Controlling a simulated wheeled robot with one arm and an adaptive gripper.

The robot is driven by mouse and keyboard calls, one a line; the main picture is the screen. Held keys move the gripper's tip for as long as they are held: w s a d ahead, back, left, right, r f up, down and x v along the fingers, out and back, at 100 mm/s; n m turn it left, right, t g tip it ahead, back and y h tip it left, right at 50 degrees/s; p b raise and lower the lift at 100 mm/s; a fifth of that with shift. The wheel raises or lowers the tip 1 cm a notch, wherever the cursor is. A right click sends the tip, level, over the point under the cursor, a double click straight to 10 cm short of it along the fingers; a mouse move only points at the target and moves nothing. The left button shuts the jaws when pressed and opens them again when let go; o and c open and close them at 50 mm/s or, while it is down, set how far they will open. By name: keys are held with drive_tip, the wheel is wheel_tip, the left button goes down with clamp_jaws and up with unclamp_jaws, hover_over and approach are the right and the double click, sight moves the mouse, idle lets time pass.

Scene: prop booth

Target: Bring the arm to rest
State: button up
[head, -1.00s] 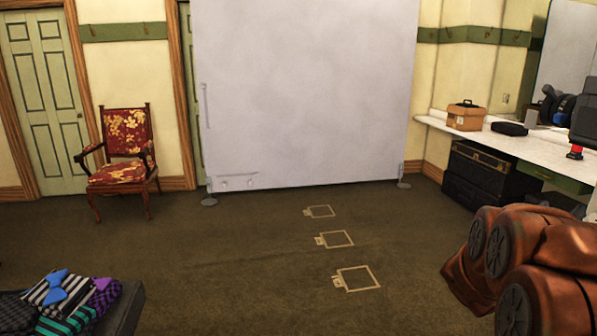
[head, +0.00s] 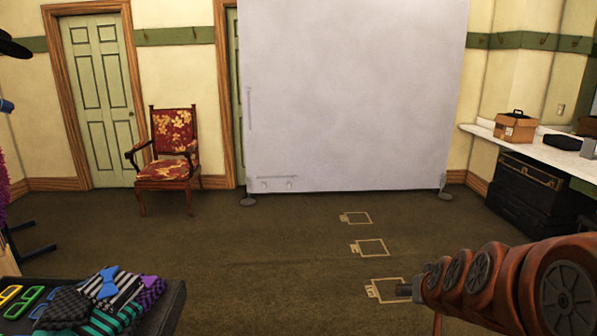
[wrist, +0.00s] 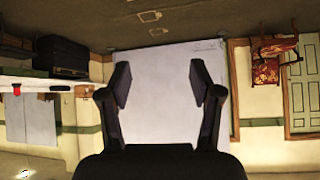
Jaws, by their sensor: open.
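My gripper (wrist: 159,88) shows in the wrist view with its two dark fingers spread wide apart and nothing between them. The wrist view is upside down, with the floor at the top and the white backdrop panel (wrist: 165,62) beyond the fingers. In the head view my reddish-brown arm reaches in from the lower right, and the gripper's fingers cannot be made out there.
A tray (head: 172,310) of bow ties and glasses is at lower left. A red floral chair (head: 175,150) stands by the green door (head: 103,95). A white backdrop (head: 350,90) stands behind floor marks (head: 370,247). A counter (head: 540,142) with boxes is at right. The middle floor is clear.

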drive_tip(key=s+a+g+p, duration=0.1)
drive_tip(key=s+a+g, duration=0.1)
drive_tip(key=s, duration=0.8)
drive_tip(key=s+a+f+n+g+p, duration=0.1)
drive_tip(key=s+a+g, duration=0.2)
drive_tip(key=s, duration=0.8)
drive_tip(key=s+a+f+n+g+y+p, duration=0.1)
drive_tip(key=s+a+g, duration=0.1)
drive_tip(key=s+g, duration=0.4)
drive_tip(key=s, duration=0.4)
drive_tip(key=shift+s+a, duration=0.25)
drive_tip(key=shift+s, duration=0.05)
